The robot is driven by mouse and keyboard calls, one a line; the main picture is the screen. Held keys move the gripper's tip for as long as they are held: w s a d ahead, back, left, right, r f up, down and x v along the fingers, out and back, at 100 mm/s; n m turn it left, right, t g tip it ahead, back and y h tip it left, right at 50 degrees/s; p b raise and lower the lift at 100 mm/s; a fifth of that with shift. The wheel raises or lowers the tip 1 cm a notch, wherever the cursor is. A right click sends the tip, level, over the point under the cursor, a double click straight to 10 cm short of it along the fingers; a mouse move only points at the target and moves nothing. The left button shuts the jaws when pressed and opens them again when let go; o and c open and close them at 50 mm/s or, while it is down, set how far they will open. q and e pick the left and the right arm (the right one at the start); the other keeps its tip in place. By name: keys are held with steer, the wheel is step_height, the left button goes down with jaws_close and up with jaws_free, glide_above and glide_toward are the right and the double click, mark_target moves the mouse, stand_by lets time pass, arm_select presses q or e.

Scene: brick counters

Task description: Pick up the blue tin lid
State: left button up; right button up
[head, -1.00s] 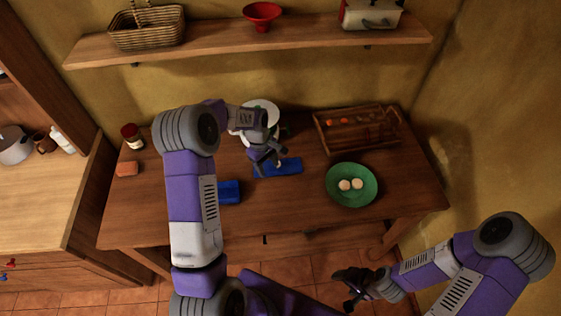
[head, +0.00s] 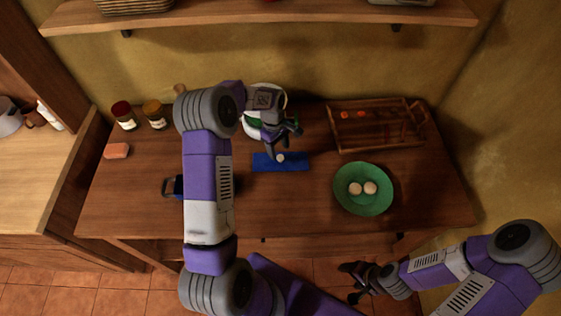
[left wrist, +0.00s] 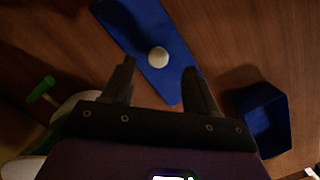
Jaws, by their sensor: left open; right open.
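The blue tin lid (head: 297,162) is a flat blue rectangle with a round white knob (head: 281,158), lying on the wooden table. It also shows in the left wrist view (left wrist: 138,30), slanting between and beyond my fingers. My left gripper (head: 284,143) is open and empty, just behind and above the lid in the head view. In the left wrist view the knob lies between the open fingertips (left wrist: 159,68). The open blue tin (left wrist: 265,118) is right of the fingers there; in the head view my left arm mostly hides it. My right gripper (head: 350,283) is open and empty, low in front of the table.
A green plate (head: 362,205) with two pale round items is right of the lid. A wooden tray (head: 375,145) stands behind it. A white dish (head: 264,93) is partly hidden by my left gripper. Two jars (head: 123,115) and an orange-brown block (head: 116,151) are at left.

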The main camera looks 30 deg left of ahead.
mark_target(280, 156)
arm_select(q)
steer(key=f, duration=0.4)
steer(key=shift+d+f, duration=0.25)
steer(key=shift+f, duration=0.15)
jaws_close()
